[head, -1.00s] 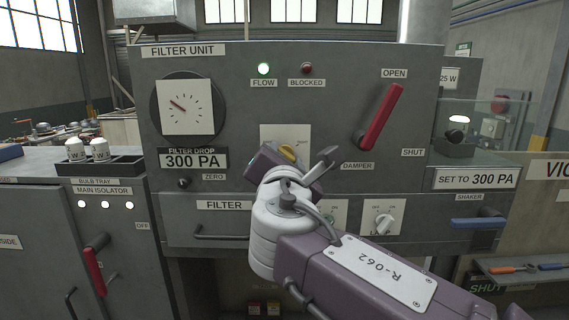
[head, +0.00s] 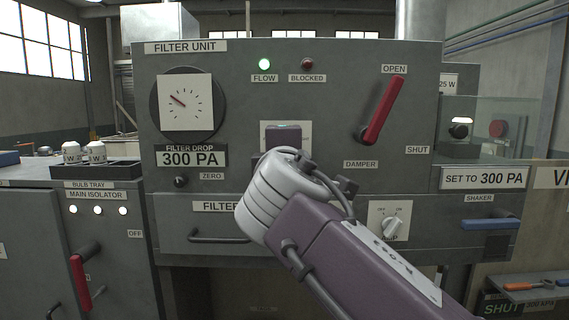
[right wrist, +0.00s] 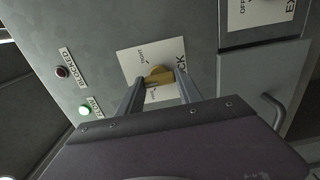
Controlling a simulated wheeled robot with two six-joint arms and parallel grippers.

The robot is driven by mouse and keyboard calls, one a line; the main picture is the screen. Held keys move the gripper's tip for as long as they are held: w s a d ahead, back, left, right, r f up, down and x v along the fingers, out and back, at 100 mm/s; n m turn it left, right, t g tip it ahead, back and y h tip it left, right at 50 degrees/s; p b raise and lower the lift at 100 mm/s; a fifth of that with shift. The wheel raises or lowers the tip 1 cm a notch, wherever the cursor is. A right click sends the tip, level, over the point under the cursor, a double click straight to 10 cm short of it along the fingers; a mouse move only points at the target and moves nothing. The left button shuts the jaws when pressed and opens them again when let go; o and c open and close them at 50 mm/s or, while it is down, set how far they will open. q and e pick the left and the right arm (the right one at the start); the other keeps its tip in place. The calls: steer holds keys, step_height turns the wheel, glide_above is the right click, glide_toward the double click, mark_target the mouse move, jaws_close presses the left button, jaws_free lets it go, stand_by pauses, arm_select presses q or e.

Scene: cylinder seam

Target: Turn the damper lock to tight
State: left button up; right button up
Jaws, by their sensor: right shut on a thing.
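The damper lock is a yellow knob (right wrist: 159,75) on a white plate (right wrist: 133,62) fixed to the grey filter unit. In the right wrist view my right gripper (right wrist: 160,86) has one finger on each side of the knob and is shut on it. Part of the plate's lettering is hidden by the fingers, so the lock's setting is unclear. In the head view the gripper body (head: 284,138) covers the knob, and only the edges of the plate show. My left gripper is not in view.
The red damper lever (head: 385,110) slants up toward OPEN, right of my gripper. A white rotary switch (head: 393,227) sits below it. A drawer handle (head: 217,238) lies at lower left. The green FLOW lamp (head: 264,64) is lit.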

steer(key=m+b, duration=0.3)
steer(key=m, duration=0.9)
steer(key=shift+f, duration=0.1)
stand_by(0.6)
steer(key=o, duration=1.4)
